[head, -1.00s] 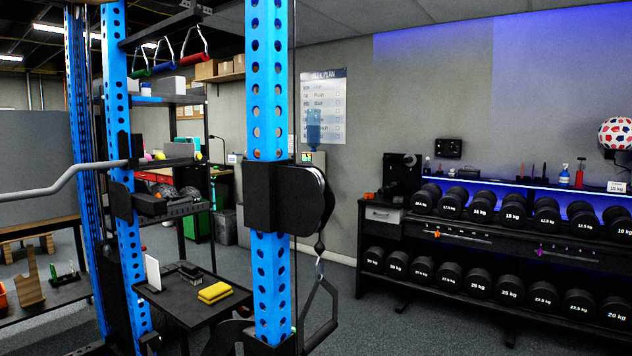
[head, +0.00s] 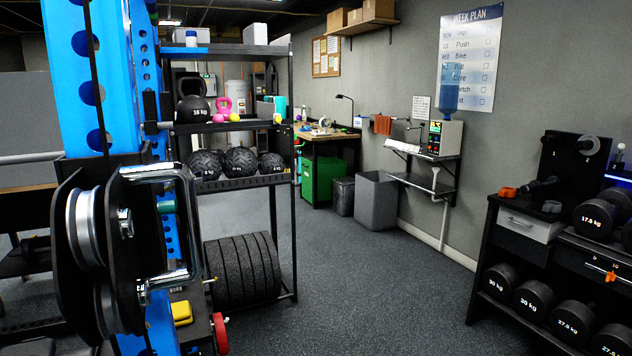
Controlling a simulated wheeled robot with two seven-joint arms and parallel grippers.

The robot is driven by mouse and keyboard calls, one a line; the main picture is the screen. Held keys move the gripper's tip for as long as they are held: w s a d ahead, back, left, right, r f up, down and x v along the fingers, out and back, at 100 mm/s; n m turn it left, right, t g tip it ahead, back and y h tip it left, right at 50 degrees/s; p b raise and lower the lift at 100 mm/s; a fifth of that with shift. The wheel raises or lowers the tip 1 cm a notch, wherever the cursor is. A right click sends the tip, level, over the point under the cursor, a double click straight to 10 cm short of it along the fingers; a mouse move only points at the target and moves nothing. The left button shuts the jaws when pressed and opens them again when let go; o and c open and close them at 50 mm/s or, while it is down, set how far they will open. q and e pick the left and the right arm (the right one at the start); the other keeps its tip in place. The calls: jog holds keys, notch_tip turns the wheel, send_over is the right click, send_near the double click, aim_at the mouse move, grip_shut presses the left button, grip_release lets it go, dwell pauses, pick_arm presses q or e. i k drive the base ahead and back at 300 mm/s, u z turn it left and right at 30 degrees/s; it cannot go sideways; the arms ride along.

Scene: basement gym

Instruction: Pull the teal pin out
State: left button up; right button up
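A small teal cylindrical piece (head: 166,206) shows at the left, partly hidden behind a bright metal frame (head: 190,230) on the blue rack upright (head: 92,70). I cannot tell for sure whether it is the teal pin or what it sits in. A black pulley block with pale wheels (head: 85,230) stands close in front, at the lower left. Neither of my grippers is in view.
A black shelf (head: 235,184) with balls and kettlebells stands behind the upright, with weight plates (head: 243,272) below. A dumbbell rack (head: 505,215) stands at the right. The grey floor (head: 370,290) between them is clear. A yellow block (head: 181,313) and red disc (head: 220,333) sit lower left.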

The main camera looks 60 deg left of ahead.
aim_at(165, 207)
jog(key=i, duration=0.85)
jog(key=u, duration=2.45)
jog(key=i, duration=0.2)
